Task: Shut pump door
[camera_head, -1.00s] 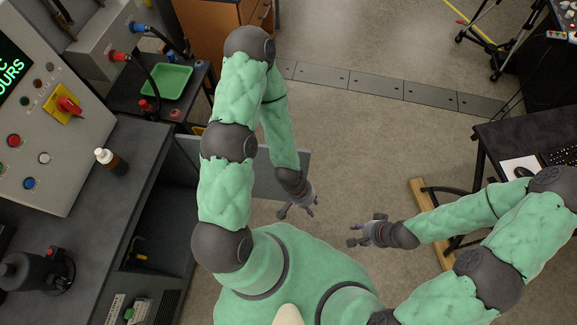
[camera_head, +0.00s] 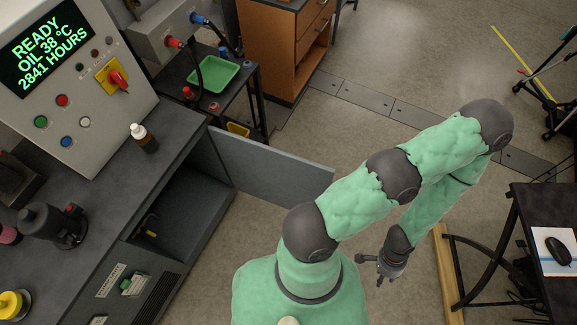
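The grey pump door (camera_head: 270,165) stands swung open from the front of the dark bench cabinet (camera_head: 194,252). Its hinged edge is at the far side of the cabinet opening, and its free edge points right over the floor. The dark inside of the cabinet is exposed, with a small yellow-and-black part (camera_head: 149,228) in it. My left gripper (camera_head: 367,270) hangs to the right of and nearer than the door's free edge, apart from it. Its fingers look spread and empty. My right gripper is out of view.
A brown bottle (camera_head: 146,140) and a dark cylindrical device (camera_head: 45,222) stand on the bench top. A cart with a green tray (camera_head: 214,77) stands behind the door. A desk (camera_head: 525,215) and a wooden beam (camera_head: 446,265) are at right. Floor right of the cabinet is free.

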